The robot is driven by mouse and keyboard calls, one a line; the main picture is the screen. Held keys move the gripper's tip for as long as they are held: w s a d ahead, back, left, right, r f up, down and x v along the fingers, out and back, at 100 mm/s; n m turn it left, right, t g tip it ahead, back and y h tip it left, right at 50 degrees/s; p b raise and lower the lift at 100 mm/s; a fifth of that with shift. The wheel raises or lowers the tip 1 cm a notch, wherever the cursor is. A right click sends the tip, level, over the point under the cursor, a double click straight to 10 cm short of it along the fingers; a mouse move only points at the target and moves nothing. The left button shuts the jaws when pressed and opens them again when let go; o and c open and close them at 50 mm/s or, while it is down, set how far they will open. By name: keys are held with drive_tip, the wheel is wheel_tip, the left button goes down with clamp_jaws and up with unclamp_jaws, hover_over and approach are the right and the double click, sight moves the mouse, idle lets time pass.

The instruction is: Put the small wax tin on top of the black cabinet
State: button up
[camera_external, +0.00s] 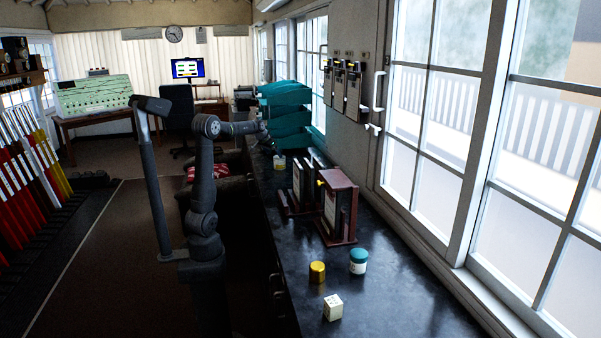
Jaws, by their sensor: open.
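A gold round tin (317,272) stands on the near part of the long, black-topped cabinet (375,300). A white jar with a teal lid (358,262) stands just right of it. A small pale, yellowish container (279,162) stands at the far end of the same top, below and slightly right of my gripper. I cannot tell for certain which of these is the wax tin. My gripper (266,138) is open and small in the picture, above the far left edge of the top, near the teal trays. Its fingertips are hard to make out, and nothing shows held.
Stacked teal trays (287,115) stand at the far end. Wooden instrument boxes (339,207) rise mid-counter, between the far container and the near items. A white cube (333,307) sits at the front. Windows and wall boxes (347,88) border the right. The near right top is clear.

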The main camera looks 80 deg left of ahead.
sight(277, 158)
drive_tip(key=v, duration=0.3)
drive_tip(key=shift+s+d+r, duration=0.15)
drive_tip(key=shift+r, duration=0.15)
drive_tip(key=x, duration=1.2)
drive_tip(key=shift+f, duration=0.1)
drive_tip(key=shift+r, duration=1.5)
